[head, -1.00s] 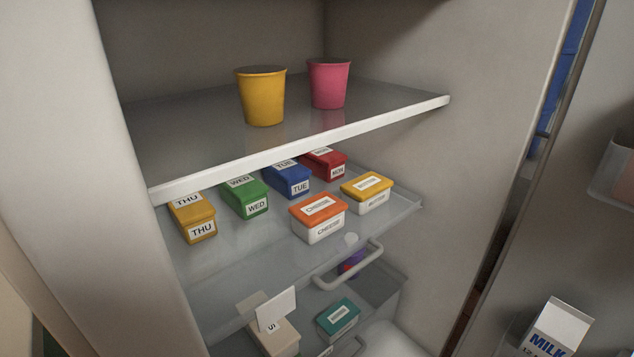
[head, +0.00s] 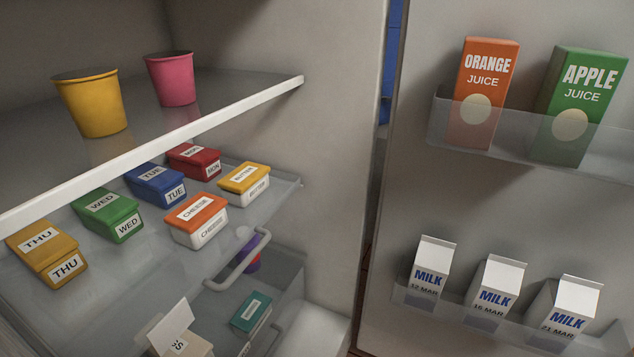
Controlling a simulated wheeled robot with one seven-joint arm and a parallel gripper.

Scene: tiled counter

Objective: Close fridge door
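The fridge door (head: 415,190) stands open on the right of the head view, with its inner face towards me. Its upper bin (head: 600,160) holds an orange juice carton (head: 482,95) and an apple juice carton (head: 583,105). Its lower bin (head: 480,320) holds three milk cartons (head: 497,287). The fridge interior (head: 340,170) fills the left and middle. A gap shows between the fridge side wall and the door. The door's outer edge and its outer face are out of view. My gripper is not in view.
A yellow cup (head: 93,105) and a pink cup (head: 171,80) stand on the upper shelf (head: 230,115). Several labelled boxes, such as the cheese box (head: 197,218), sit on the shelf below. A drawer with a handle (head: 240,262) is under that.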

